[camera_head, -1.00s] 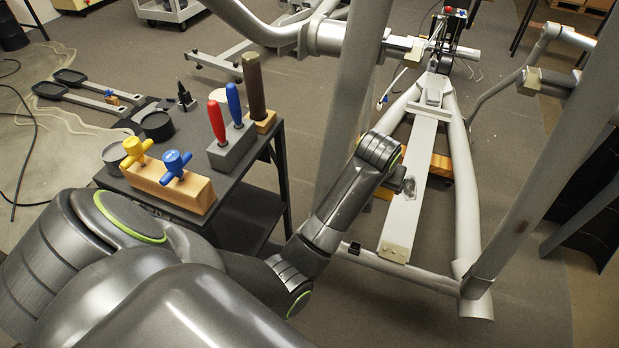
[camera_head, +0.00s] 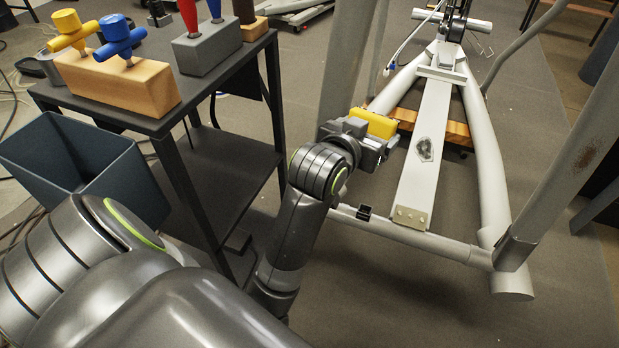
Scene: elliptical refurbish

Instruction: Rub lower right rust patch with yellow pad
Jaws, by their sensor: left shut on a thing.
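My left gripper (camera_head: 368,138) is shut on the yellow pad (camera_head: 376,122). It holds the pad just left of the frame's light grey central beam (camera_head: 428,110); I cannot tell whether the pad touches anything. A brown speckled rust patch (camera_head: 586,158) is on the upright tube (camera_head: 560,165) at the right, well apart from the pad. A dark grey worn patch (camera_head: 424,149) is on the central beam, to the right of the gripper and uncovered. My right gripper is not in view.
A dark table (camera_head: 215,80) at the left bears a wooden block (camera_head: 120,88) with yellow and blue handles, and a grey tool holder (camera_head: 208,50). A blue-grey bin (camera_head: 75,160) stands in front of it. A cross tube (camera_head: 410,236) runs low in front. Floor is clear at lower right.

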